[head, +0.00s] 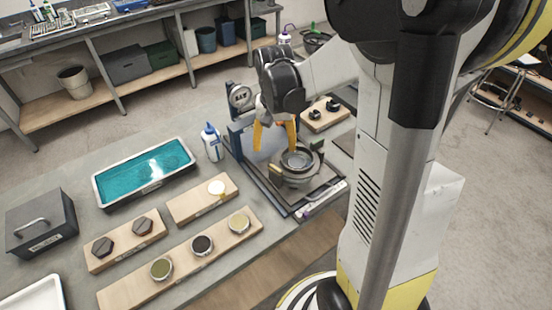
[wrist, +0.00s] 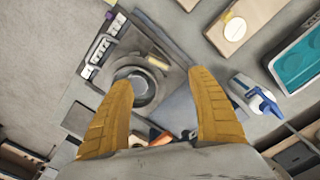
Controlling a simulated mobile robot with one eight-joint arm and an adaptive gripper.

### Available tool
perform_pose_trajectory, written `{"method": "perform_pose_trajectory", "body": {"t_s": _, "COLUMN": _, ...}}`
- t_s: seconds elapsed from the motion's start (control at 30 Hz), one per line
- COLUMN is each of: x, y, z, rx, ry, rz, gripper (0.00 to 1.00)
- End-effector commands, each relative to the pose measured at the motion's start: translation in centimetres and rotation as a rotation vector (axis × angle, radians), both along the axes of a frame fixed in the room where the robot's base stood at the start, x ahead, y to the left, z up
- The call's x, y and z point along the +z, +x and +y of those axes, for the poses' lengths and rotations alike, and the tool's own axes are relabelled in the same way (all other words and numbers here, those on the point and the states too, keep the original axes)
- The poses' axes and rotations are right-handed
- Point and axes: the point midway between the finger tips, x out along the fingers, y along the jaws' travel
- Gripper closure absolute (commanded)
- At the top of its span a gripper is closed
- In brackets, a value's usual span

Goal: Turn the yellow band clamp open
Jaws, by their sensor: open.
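A small pale yellow tab (head: 275,170), which looks like the yellow band clamp's lever, sits at the left side of a round metal ring (head: 297,160) on a dark plate. In the wrist view the yellow tab (wrist: 157,63) lies at the ring's upper right edge, ahead of my fingertips. The ring (wrist: 133,88) shows between the fingers there. My gripper (head: 275,148) has two orange-yellow fingers, spread apart and empty, above and behind the ring. It also fills the lower wrist view (wrist: 160,76). Whether a finger touches the ring cannot be told.
A dial gauge (head: 240,95) on a post and a white bottle with blue cap (head: 212,142) stand left of my gripper. Wooden boards with discs (head: 202,244) and a teal tray (head: 145,172) lie further left.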

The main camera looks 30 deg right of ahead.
Motion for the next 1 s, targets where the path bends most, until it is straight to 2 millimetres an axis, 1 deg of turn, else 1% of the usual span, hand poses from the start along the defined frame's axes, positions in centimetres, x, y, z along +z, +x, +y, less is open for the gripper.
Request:
{"method": "perform_pose_trajectory", "body": {"t_s": 0.03, "x": 0.8, "y": -0.1, "z": -0.1, "rx": -0.129, "ry": 0.000, "rz": 0.000, "gripper": 0.32}}
{"method": "perform_pose_trajectory", "body": {"t_s": 0.13, "x": 1.2, "y": -0.2, "z": -0.2, "rx": -0.385, "ry": 0.000, "rz": 0.000, "gripper": 0.32}}
{"method": "perform_pose_trajectory", "body": {"t_s": 0.2, "x": 1.3, "y": -0.3, "z": -0.3, "rx": -0.515, "ry": 0.000, "rz": 0.000, "gripper": 0.32}}
{"method": "perform_pose_trajectory", "body": {"t_s": 0.3, "x": 1.3, "y": -0.3, "z": -0.4, "rx": -0.629, "ry": 0.000, "rz": 0.000, "gripper": 0.32}}
{"method": "perform_pose_trajectory", "body": {"t_s": 0.37, "x": 1.1, "y": -0.3, "z": -0.4, "rx": -0.661, "ry": 0.000, "rz": 0.000, "gripper": 0.32}}
{"method": "perform_pose_trajectory", "body": {"t_s": 0.47, "x": 0.0, "y": -0.3, "z": -0.4, "rx": -0.675, "ry": 0.000, "rz": 0.000, "gripper": 0.32}}
{"method": "perform_pose_trajectory", "body": {"t_s": 0.8, "x": -6.7, "y": -0.3, "z": -0.4, "rx": -0.671, "ry": 0.000, "rz": 0.000, "gripper": 0.32}}
{"method": "perform_pose_trajectory", "body": {"t_s": 0.9, "x": -8.1, "y": -0.3, "z": -0.4, "rx": -0.671, "ry": 0.000, "rz": 0.000, "gripper": 0.32}}
{"method": "perform_pose_trajectory", "body": {"t_s": 1.0, "x": -9.1, "y": -0.3, "z": -0.4, "rx": -0.670, "ry": 0.000, "rz": 0.000, "gripper": 0.32}}
